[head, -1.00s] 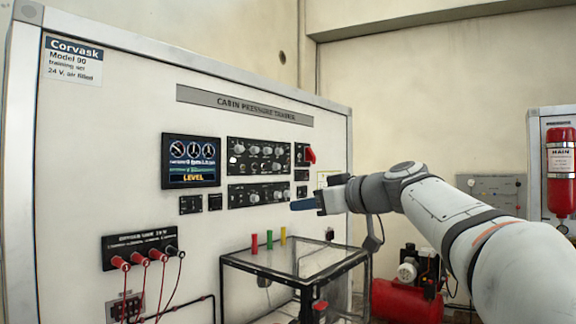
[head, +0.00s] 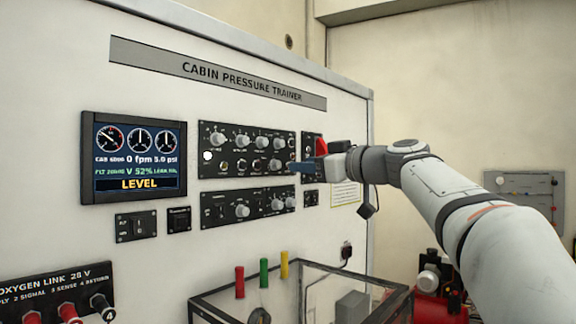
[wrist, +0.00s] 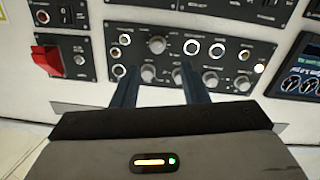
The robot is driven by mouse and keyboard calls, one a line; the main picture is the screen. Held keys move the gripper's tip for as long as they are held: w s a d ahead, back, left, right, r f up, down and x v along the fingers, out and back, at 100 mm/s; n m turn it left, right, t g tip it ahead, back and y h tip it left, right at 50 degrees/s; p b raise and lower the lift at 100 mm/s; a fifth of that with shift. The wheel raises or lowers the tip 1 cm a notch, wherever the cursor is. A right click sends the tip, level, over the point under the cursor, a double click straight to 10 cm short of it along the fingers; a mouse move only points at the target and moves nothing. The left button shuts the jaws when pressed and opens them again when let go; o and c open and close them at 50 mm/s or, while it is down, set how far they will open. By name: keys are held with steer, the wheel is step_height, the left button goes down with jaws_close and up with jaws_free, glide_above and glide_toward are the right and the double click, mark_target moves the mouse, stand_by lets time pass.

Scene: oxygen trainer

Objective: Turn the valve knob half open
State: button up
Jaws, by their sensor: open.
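Upper black knob panel (head: 203,172) on the trainer wall carries several grey knobs in two rows; I cannot read which is the valve knob. My gripper (head: 306,167) is in front of this panel's right end in the head view, with blue fingers. In the wrist view my gripper (wrist: 158,70) has its fingers apart and pointing at the panel. No contact is visible. The screen (head: 137,158) reads LEVEL and V 52%.
A lower knob panel (head: 224,211) sits below. A red switch guard (head: 321,146) is beside the gripper, also in the wrist view (wrist: 47,60). A red compressor (head: 430,305) is at right.

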mark_target(279, 165)
steer(key=p+x, duration=0.3)
steer(key=x, duration=0.3)
steer(key=shift+w+r, duration=0.1)
steer(key=shift+w, duration=0.1)
steer(key=shift+w+a, duration=0.4)
steer(key=shift+a, duration=0.1)
